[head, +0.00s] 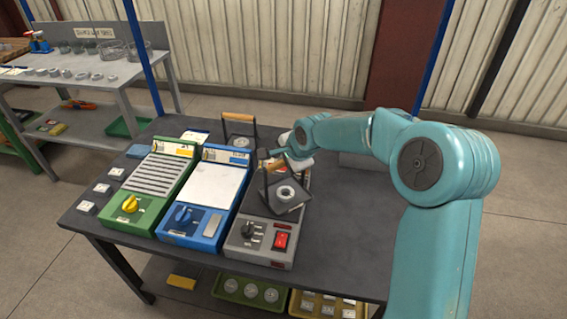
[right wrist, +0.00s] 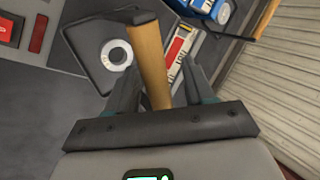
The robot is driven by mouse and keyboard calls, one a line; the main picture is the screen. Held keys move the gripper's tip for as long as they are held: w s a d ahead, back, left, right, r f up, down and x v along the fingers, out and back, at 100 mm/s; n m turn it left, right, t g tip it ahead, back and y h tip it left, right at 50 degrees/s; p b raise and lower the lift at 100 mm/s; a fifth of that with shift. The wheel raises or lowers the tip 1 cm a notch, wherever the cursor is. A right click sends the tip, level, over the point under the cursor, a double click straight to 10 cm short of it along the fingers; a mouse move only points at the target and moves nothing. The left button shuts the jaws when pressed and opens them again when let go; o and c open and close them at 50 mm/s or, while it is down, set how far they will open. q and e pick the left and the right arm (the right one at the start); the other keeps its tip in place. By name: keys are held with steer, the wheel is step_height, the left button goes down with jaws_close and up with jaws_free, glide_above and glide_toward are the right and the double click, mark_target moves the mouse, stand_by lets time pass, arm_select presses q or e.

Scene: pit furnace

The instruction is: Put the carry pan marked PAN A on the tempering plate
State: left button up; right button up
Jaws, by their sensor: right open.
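A dark square carry pan (head: 296,207) with a pale ring in it sits askew at the grey unit (head: 262,240) with a black knob and red switch. Its arched handle has a wooden grip, and no PAN A mark is readable. The pan (right wrist: 90,72) and grip (right wrist: 150,60) also show in the right wrist view. My right gripper (head: 277,160) is at the handle; its open fingers (right wrist: 161,72) stand either side of the grip. A second pan (head: 238,142) with a similar handle stands behind. I cannot tell by label which unit is the tempering plate. My left gripper is out of view.
A blue unit (head: 218,187) with a pale top and a green slotted unit (head: 168,176) stand left of the grey one. Small pale blocks (head: 101,188) lie at the table's left edge. The dark table's right side (head: 345,220) is clear.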

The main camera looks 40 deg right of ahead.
steer(key=v, duration=1.1)
steer(key=shift+s+r, duration=0.1)
